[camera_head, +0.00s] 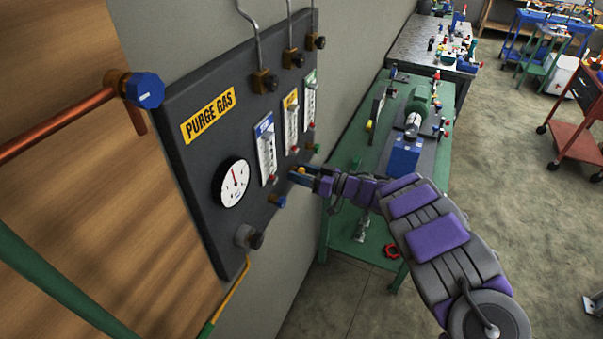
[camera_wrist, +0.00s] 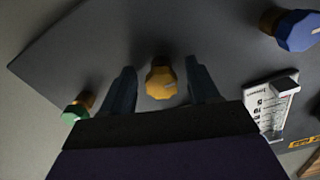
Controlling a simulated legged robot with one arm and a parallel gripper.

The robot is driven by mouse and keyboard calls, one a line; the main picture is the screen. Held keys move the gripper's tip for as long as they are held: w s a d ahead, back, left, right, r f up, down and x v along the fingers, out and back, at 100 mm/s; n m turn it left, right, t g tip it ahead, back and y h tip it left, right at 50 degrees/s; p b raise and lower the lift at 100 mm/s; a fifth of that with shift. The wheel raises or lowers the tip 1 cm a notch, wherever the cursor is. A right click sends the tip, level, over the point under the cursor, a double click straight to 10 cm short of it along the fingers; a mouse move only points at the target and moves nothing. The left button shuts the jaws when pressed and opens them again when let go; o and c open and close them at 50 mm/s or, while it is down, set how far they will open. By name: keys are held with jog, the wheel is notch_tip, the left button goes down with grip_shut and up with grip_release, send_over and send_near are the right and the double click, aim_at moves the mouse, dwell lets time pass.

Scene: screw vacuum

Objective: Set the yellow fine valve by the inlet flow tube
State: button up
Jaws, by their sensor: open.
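The yellow fine valve (camera_wrist: 161,82) is a faceted knob on the dark panel. In the wrist view it sits between the two fingers of my gripper (camera_wrist: 160,70), with a visible gap on each side. In the head view my gripper (camera_head: 297,174) is at the lower right of the panel and largely covers the yellow knob. A blue-labelled flow tube (camera_head: 266,152), a yellow-labelled one (camera_head: 291,122) and a green-labelled one (camera_head: 310,100) stand in a row on the panel. Their small labels and float levels are too small to read. One flow tube (camera_wrist: 272,108) shows in the wrist view.
A blue knob (camera_wrist: 298,30) and a green knob (camera_wrist: 76,112) flank the yellow one. The panel (camera_head: 195,165) also carries a round gauge (camera_head: 232,183) and a grey-black knob (camera_head: 250,237). A green workbench (camera_head: 345,232) stands behind my arm, with open floor to its right.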

jog(key=shift+c, duration=0.2)
jog(key=c, duration=1)
jog(key=shift+n+b, duration=0.3)
jog(key=shift+n, duration=0.1)
jog(key=shift+f+n+b, duration=0.1)
jog(key=shift+n+b, duration=0.65)
jog(key=shift+n, duration=0.15)
jog(key=n+b, duration=0.2)
jog(key=n, duration=0.1)
jog(key=shift+n+b, duration=0.4)
jog(key=n+b, duration=0.3)
jog(key=n, duration=0.2)
jog(key=shift+b, duration=0.4)
